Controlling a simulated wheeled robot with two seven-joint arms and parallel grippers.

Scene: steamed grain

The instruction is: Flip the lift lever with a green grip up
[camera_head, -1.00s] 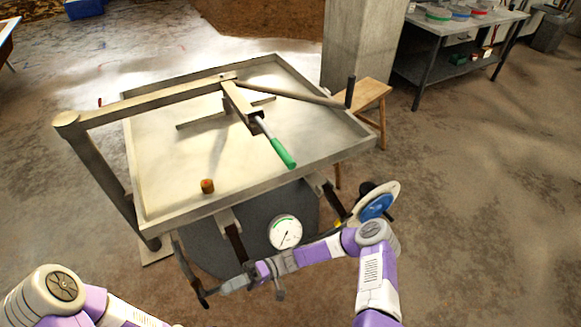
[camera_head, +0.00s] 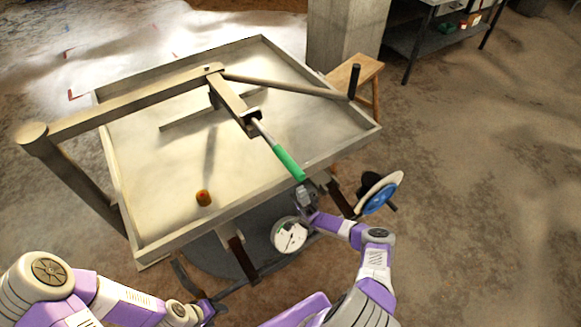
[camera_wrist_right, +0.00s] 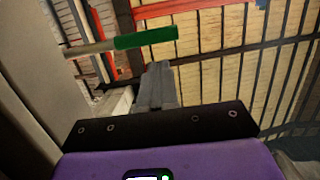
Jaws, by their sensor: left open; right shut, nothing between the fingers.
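The lift lever has a metal rod and a green grip (camera_head: 289,163). It slants from the beam over the square pan down toward the pan's front edge. In the right wrist view the green grip (camera_wrist_right: 146,38) lies crosswise just beyond my fingertips. My right gripper (camera_head: 302,190) is shut and empty, close below the low end of the grip. Whether it touches the grip I cannot tell. In the right wrist view its fingers (camera_wrist_right: 157,72) are together. My left gripper (camera_head: 217,309) is open, low at the bottom of the head view, and only partly clear.
The square pan (camera_head: 190,228) holds pale grain and a small orange-brown cylinder (camera_head: 203,198). A pivoting beam (camera_head: 130,100) spans it. A dial gauge (camera_head: 289,235) and a blue-centred wheel (camera_head: 380,198) sit in front. A wooden stool (camera_head: 356,70) stands behind right. The right floor is clear.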

